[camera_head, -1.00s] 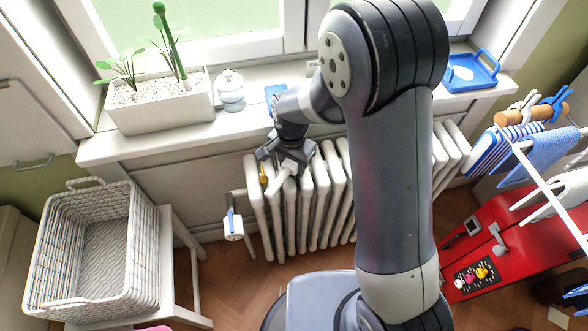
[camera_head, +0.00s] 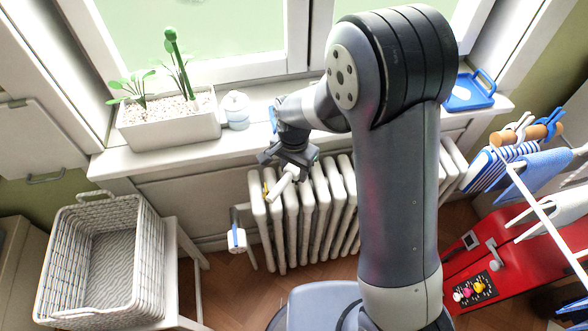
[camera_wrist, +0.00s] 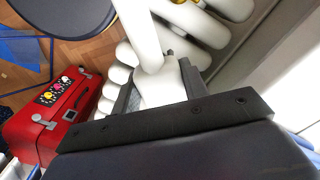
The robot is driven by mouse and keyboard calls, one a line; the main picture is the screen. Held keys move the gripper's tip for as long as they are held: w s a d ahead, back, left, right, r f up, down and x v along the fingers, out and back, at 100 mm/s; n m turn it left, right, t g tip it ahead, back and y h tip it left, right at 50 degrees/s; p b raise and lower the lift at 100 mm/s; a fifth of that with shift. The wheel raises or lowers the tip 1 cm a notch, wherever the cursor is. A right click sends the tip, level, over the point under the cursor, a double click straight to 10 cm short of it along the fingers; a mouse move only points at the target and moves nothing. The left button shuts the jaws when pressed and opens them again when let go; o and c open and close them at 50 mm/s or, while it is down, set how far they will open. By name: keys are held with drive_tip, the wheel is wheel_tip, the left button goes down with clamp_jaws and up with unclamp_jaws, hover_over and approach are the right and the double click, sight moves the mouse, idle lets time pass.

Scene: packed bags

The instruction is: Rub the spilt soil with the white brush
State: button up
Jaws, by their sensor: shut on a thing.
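My gripper (camera_head: 286,164) is shut on the white brush (camera_head: 282,187), in front of the windowsill and above the radiator. The brush points down and to the left in the head view. In the wrist view a pale, thick part of the brush (camera_wrist: 160,85) sits between the fingers and a rounded white part extends away from them. I cannot make out its bristles. I see no spilt soil in either view. My arm hides part of the sill.
A white planter (camera_head: 170,122) and a small white lidded jar (camera_head: 236,110) stand on the sill (camera_head: 130,163). A blue tray (camera_head: 483,98) lies at its right end. A white radiator (camera_head: 312,215) is below. A wicker basket (camera_head: 150,262), red case (camera_head: 485,262) and drying rack flank me.

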drive_tip(key=shift+r, duration=0.65)
drive_tip(key=shift+c, duration=0.3)
drive_tip(key=shift+w+r, duration=0.1)
drive_tip(key=shift+c, duration=1.3)
drive_tip(key=shift+w+r+p, duration=0.1)
drive_tip(key=shift+r+p, duration=1.15)
drive_tip(key=shift+r, duration=0.35)
